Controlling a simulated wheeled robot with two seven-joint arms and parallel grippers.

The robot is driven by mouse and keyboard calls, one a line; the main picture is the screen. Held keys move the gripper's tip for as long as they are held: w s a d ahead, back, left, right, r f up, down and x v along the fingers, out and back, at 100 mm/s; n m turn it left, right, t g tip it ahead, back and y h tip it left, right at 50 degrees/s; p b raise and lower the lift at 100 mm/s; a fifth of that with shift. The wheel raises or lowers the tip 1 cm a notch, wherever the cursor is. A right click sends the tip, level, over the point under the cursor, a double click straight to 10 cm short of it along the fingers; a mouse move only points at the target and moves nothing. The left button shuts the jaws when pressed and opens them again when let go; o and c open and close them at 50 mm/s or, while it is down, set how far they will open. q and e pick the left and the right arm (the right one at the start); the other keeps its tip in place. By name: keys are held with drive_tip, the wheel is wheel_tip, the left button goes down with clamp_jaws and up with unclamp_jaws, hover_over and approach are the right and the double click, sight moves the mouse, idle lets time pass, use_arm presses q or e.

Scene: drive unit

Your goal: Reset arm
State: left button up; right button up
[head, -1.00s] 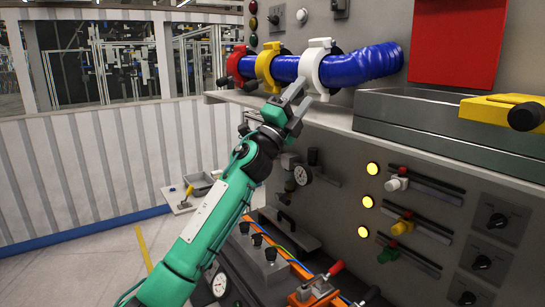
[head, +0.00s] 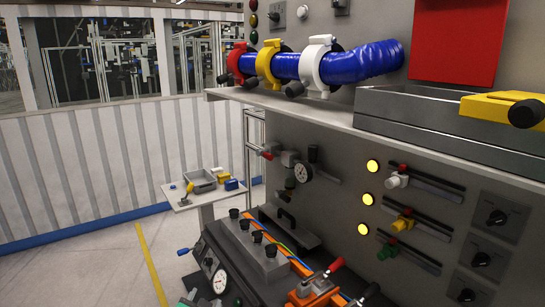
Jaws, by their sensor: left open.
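My right gripper is not in view. The blue hose (head: 358,64) runs along the upper shelf through a red clamp (head: 238,62), a yellow clamp (head: 268,64) and a white clamp (head: 317,62). No gripper is near them.
A grey shelf (head: 290,115) juts from the panel under the hose. A metal tray (head: 420,112) stands on it at right. Sliders, knobs and lit yellow lamps fill the panel below. An orange clamp (head: 313,293) with a red handle sits low in front. A small side table (head: 183,203) stands behind.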

use_arm(q)
drive_tip(key=s+a+f+n+g, duration=0.15)
drive_tip(key=s+f+g, duration=0.25)
drive_tip(key=s, duration=0.7)
drive_tip(key=s+a+f+n+g, duration=0.1)
drive_tip(key=s+a+f+g, duration=0.3)
drive_tip(key=s, duration=0.8)
drive_tip(key=s+a+f+n+g, duration=0.1)
drive_tip(key=s+f+g, duration=0.3)
drive_tip(key=s, duration=0.7)
wheel_tip(320, 180, down, 34)
drive_tip(key=f+b, duration=0.1)
drive_tip(key=b, duration=0.2)
drive_tip(key=s+a+f+g+b, duration=0.1)
drive_tip(key=s+a+f+b, duration=0.1)
drive_tip(key=s+f, duration=1.7)
wheel_tip(320, 180, down, 4)
drive_tip(key=shift+s+a+r+m+b, duration=0.1)
drive_tip(key=shift+s+a+m+b, duration=0.25)
drive_tip(key=shift+a+b, duration=0.05)
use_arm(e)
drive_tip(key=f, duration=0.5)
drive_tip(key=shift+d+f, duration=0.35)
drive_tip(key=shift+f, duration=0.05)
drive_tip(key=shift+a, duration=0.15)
